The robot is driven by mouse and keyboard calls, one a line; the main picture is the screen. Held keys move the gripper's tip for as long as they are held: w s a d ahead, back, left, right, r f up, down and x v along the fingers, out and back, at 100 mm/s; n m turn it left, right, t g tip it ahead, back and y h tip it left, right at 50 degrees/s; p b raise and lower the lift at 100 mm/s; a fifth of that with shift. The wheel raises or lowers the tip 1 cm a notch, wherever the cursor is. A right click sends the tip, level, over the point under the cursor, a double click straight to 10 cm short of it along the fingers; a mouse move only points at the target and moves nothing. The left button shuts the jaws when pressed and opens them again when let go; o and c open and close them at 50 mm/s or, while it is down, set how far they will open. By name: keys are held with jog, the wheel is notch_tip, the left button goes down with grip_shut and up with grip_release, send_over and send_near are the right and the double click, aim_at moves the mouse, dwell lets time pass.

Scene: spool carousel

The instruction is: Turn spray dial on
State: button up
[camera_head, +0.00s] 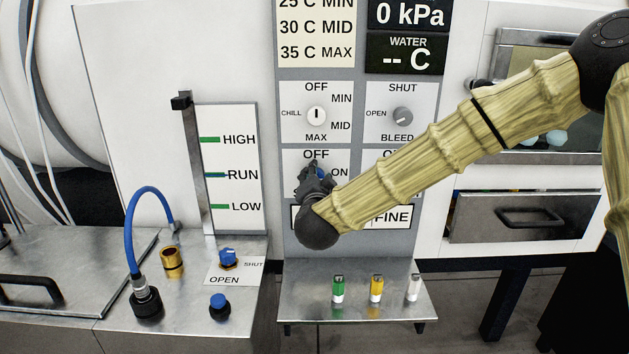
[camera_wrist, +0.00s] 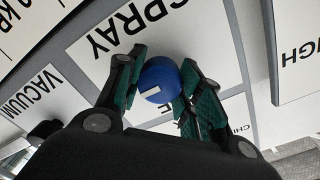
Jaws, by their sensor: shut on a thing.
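The blue spray dial (camera_wrist: 158,72) sits between the two green-padded fingers of my gripper (camera_wrist: 160,88) in the wrist view, beneath the word SPRAY. A short white mark shows on the dial's face. In the head view, my gripper (camera_head: 317,180) is at the dial's panel (camera_head: 343,157), which reads OFF at the top and ON at the right. The gripper and wrist hide most of the dial there, so I cannot tell from that view where its mark points. My gripper is shut on the dial.
The chill dial (camera_head: 316,115) is just above and the bleed dial (camera_head: 403,115) is up to the right. Below, a metal shelf (camera_head: 410,319) holds green, yellow and white small pieces. A blue hose (camera_head: 130,225) and a blue valve (camera_head: 228,255) are at the left.

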jog(key=shift+w+d+r, duration=0.1)
jog(key=shift+r, duration=0.05)
jog(key=o, duration=1)
jog(key=shift+o, duration=0.2)
jog(key=s, duration=1.2)
jog(key=shift+r, duration=0.15)
jog(key=shift+s, duration=0.1)
